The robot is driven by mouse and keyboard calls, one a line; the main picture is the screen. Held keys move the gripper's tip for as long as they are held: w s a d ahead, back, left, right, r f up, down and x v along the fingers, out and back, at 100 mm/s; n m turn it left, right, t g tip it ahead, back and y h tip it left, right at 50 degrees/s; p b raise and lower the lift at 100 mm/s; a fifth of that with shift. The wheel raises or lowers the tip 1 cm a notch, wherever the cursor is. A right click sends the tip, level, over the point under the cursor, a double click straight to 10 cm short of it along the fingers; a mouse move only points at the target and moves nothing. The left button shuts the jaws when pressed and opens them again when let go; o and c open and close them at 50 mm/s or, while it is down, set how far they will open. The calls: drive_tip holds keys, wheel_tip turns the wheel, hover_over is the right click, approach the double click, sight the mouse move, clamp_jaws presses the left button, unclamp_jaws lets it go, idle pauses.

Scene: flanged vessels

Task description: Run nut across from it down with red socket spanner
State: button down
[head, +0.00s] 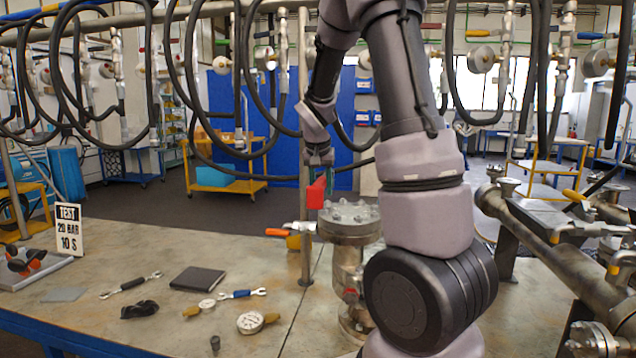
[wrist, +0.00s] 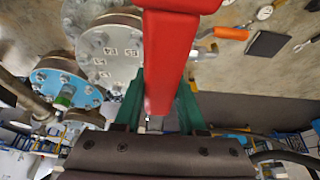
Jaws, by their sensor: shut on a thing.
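The red socket spanner (head: 316,192) is held in the green fingers of my gripper (head: 319,160). In the wrist view the spanner (wrist: 170,50) runs up from between the fingers (wrist: 159,102) and out of the top edge, so its far end is hidden there. The flanged vessel (head: 348,222) stands on the bench, with bolts and nuts around its round top. In the head view the spanner is up and left of this top, apart from it in the picture. The grey flange (wrist: 115,48) carries small letter-and-number marks by its nuts, not all readable; the spanner and fingers cover its right side.
A blue-faced flange (wrist: 65,85) lies at the left in the wrist view. An orange-handled valve (head: 280,232) and an upright pipe (head: 304,150) stand beside the vessel. A test sign (head: 69,228), black notebook (head: 198,278) and gauge (head: 250,322) are on the bench (head: 130,240). Hoses hang above.

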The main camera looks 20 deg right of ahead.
drive_tip(key=shift+w+d+f, duration=0.1)
drive_tip(key=shift+w+f, duration=0.05)
drive_tip(key=shift+w, duration=0.3)
wheel_tip(320, 180, down, 4)
drive_tip(key=shift+f, duration=0.1)
idle(0.4)
drive_tip(key=shift+f, duration=1.2)
